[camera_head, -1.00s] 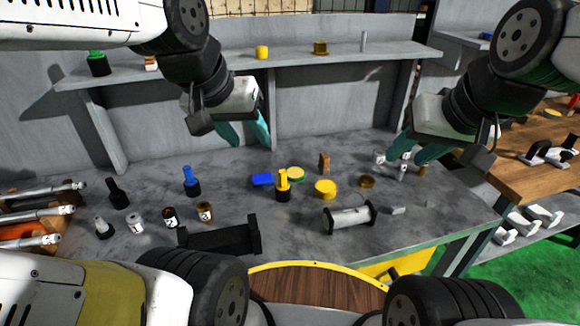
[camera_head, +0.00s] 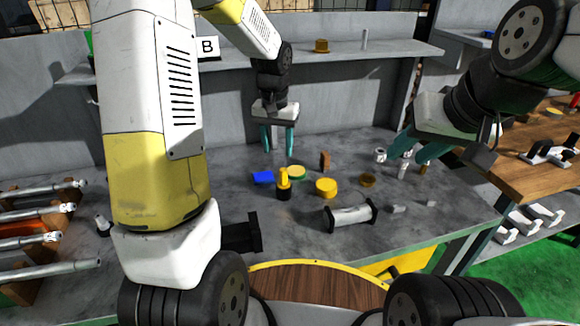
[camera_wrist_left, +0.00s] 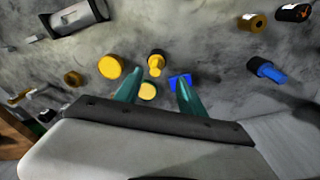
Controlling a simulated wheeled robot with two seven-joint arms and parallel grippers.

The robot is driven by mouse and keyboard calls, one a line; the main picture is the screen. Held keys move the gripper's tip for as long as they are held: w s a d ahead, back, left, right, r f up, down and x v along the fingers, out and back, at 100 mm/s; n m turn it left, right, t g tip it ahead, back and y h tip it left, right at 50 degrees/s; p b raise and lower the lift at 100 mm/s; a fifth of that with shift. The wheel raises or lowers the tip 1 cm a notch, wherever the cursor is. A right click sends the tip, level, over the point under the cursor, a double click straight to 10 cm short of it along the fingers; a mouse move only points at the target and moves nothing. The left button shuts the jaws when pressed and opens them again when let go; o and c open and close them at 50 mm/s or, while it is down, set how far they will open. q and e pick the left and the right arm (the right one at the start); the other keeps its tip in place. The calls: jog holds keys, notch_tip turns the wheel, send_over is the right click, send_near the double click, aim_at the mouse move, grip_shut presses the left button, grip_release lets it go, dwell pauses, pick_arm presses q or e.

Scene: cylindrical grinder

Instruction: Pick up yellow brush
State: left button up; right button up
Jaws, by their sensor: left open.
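The yellow brush (camera_head: 284,179) stands upright on the grey bench, with a yellow top and a black base. It also shows in the left wrist view (camera_wrist_left: 156,63), just beyond the fingertips and roughly centred between them. My left gripper (camera_head: 278,151) points down with its teal fingers apart and empty. It is above the bench, behind the brush in the head view, and does not touch it. My right gripper (camera_head: 412,157) has its teal fingers apart at the right of the bench, near small grey parts.
Close to the brush are a blue block (camera_head: 263,177), a green-and-yellow disc (camera_head: 297,172), a yellow round container (camera_head: 326,187) and a brown block (camera_head: 325,160). A grey-and-black cylinder (camera_head: 350,216) lies in front. My left arm hides the bench's left part.

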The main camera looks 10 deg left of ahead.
pick_arm(q)
send_over(283, 170)
jog(key=shift+g, duration=0.4)
notch_tip(283, 170, down, 5)
jog(key=shift+s+a+f, duration=0.15)
jog(key=f, duration=0.8)
jog(key=shift+w+d, duration=0.2)
jog(key=shift+w, duration=0.05)
grip_shut()
